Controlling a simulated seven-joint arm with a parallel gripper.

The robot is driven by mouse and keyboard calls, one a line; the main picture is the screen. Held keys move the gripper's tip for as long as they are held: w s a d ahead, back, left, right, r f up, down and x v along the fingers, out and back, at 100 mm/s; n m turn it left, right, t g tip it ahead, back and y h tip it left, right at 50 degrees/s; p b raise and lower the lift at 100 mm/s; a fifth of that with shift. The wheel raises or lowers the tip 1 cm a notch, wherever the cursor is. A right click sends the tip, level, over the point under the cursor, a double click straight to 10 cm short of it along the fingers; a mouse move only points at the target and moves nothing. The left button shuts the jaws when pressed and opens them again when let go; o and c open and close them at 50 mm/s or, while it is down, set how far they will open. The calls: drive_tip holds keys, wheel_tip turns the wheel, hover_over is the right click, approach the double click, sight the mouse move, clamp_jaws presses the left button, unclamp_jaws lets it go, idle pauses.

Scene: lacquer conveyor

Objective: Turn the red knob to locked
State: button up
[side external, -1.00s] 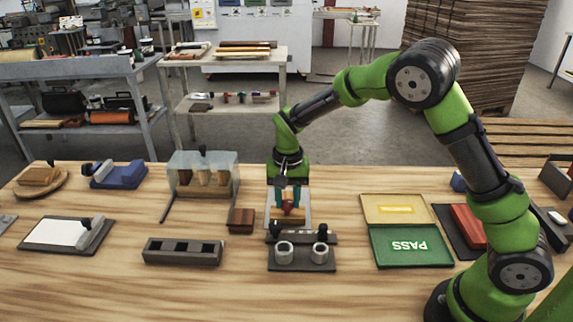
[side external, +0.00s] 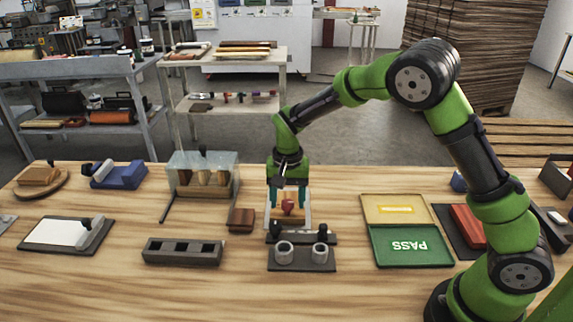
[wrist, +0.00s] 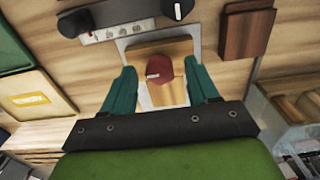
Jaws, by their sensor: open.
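The red knob (side external: 288,206) sits on a tan wooden block (wrist: 178,49) in a pale frame (wrist: 136,42), near the middle of the table. In the wrist view the red knob (wrist: 163,67) shows a white mark on its left part. My gripper (side external: 289,199) points down over it, open, with one teal finger on each side. In the wrist view, gaps show between the knob and both fingers, and nothing is held. I cannot read any locked marking.
A dark fixture with two pale rings (side external: 301,262) stands just in front of the frame. A brown block (side external: 241,219) and a clear-covered rack (side external: 203,176) are to the left. A green PASS tray (side external: 411,246) lies to the right.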

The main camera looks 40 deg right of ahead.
sight(291, 205)
wheel_tip(291, 205, up, 17)
idle(0.5)
drive_tip(key=s+d+r+n+t+y, duration=0.1)
drive_tip(key=s+n+t, duration=0.4)
drive_tip(key=s, duration=1.7)
drive_tip(key=shift+d+r+t+y, duration=0.2)
drive_tip(key=shift+r+t+y, duration=0.35)
drive_tip(key=shift+t, duration=0.55)
